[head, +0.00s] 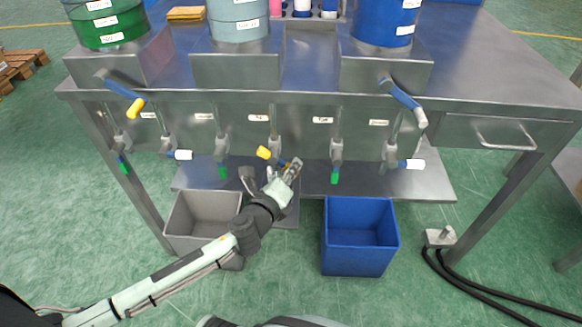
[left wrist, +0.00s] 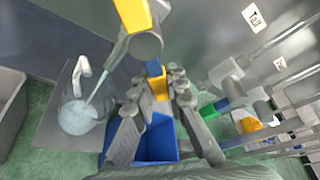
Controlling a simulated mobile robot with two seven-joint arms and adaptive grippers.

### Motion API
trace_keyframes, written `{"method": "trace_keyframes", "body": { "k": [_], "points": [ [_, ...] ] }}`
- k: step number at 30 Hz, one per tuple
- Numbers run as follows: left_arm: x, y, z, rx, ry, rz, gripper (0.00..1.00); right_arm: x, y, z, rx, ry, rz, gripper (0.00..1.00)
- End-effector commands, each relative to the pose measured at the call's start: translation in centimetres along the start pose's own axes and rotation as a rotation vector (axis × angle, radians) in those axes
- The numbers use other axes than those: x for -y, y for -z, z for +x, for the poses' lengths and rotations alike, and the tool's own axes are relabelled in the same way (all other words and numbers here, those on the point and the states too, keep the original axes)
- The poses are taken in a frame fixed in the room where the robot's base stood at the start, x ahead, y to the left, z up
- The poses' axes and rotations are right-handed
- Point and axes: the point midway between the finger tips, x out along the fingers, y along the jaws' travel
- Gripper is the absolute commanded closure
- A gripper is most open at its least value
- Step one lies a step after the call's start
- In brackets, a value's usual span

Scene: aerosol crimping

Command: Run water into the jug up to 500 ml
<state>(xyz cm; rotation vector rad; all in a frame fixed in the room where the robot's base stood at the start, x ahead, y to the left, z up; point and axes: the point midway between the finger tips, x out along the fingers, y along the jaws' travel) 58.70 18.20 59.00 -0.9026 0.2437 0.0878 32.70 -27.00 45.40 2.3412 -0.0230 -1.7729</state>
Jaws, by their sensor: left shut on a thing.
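The clear jug (left wrist: 80,115) stands upright on the metal shelf (left wrist: 55,140) in the left wrist view. A pale stream runs from the tap spout (left wrist: 104,80) into it, and water covers its lower part. I cannot read the level against any markings. In the head view the jug is mostly hidden by my gripper. My left gripper (head: 293,167) is at the middle tap with the yellow-ended lever (head: 264,152). Its fingers (left wrist: 158,95) are shut on the lever's blue and yellow end (left wrist: 158,82). My right gripper is not in view.
A grey bin (head: 203,195) stands left and a blue bin (head: 358,203) right, on the floor before the bench. Other taps with coloured levers line the bench front, including a green-ended one (head: 336,152) close by on the right. A drawer handle (head: 506,138) juts out farther right.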

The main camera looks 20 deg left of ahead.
Motion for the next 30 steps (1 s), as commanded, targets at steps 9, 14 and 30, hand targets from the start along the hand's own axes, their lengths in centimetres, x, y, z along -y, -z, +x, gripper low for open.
{"method": "trace_keyframes", "body": {
  "k": [9,14,30],
  "points": [
    [-0.1,0.0,0.0,0.0,-0.002,0.0,0.79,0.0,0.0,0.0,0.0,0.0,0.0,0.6],
    [-0.1,0.0,0.0,0.0,-0.001,0.0,0.65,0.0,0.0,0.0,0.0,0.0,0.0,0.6],
    [-0.2,0.1,-4.1,-0.003,-0.003,0.0,0.65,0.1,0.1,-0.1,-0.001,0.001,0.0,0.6]
  ]
}}
